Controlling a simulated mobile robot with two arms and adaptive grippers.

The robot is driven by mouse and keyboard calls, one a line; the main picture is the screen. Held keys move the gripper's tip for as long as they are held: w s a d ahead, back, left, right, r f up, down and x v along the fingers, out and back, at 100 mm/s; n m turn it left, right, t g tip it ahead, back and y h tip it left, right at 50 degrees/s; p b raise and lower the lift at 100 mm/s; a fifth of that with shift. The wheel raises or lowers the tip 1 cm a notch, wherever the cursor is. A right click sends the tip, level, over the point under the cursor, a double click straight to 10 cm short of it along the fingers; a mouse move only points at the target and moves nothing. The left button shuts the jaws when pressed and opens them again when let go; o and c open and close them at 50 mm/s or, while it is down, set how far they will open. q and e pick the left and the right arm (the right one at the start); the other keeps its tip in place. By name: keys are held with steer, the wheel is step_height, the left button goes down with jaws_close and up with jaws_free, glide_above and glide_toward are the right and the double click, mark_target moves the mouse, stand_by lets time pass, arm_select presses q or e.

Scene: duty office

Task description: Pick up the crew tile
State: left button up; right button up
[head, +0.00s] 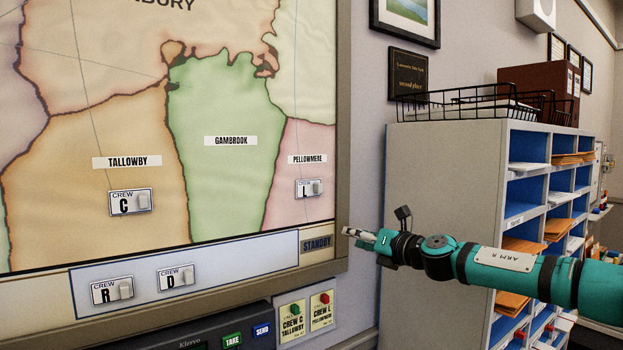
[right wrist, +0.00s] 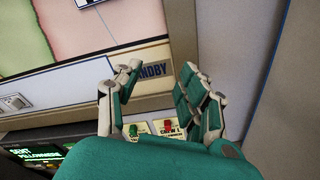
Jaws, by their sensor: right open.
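Several white crew tiles with pale knobs are on the upright map board. Crew tile C (head: 124,204) is on the tan Tallowby area. Another crew tile (head: 303,189), its letter partly covered by its knob, is on pink Pellowmere. Crew tile R (head: 104,293) and crew tile D (head: 172,280) are on the pale standby strip (head: 230,262) below the map. My right gripper (head: 359,235) is open and empty, just right of the board's frame by the STANDBY label; its spread fingers show in the right wrist view (right wrist: 158,76). It touches no tile. My left gripper is not in view.
Below the board are a dark console (head: 190,335) with TAKE and SEND buttons and two cards with a green button (head: 290,310) and a red button (head: 325,298). A pigeonhole cabinet (head: 445,170) stands at right. In the right wrist view, a screen (right wrist: 35,150) reads SENT PELLOWMERE.

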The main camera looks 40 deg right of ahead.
steer(key=s+a+r+n+p, duration=0.1)
steer(key=s+a+r+n, duration=0.2)
steer(key=s+r, duration=0.3)
steer(key=s+a+r+n+p, duration=0.1)
steer(key=s+a+r+n, duration=0.15)
steer(key=r, duration=0.55)
steer(key=p, duration=0.9)
glide_toward(321, 184)
steer(key=w, duration=0.5)
steer(key=shift+w+d+f, duration=0.1)
steer(key=shift+w+d, duration=0.05)
steer(key=shift+w, duration=0.3)
steer(key=shift+w+d+f, duration=0.1)
steer(key=shift+w+d, duration=0.05)
steer(key=shift+w, duration=0.3)
steer(key=shift+w+d+f, duration=0.1)
steer(key=shift+w+f, duration=0.05)
steer(key=shift+w, duration=1.15)
jaws_close()
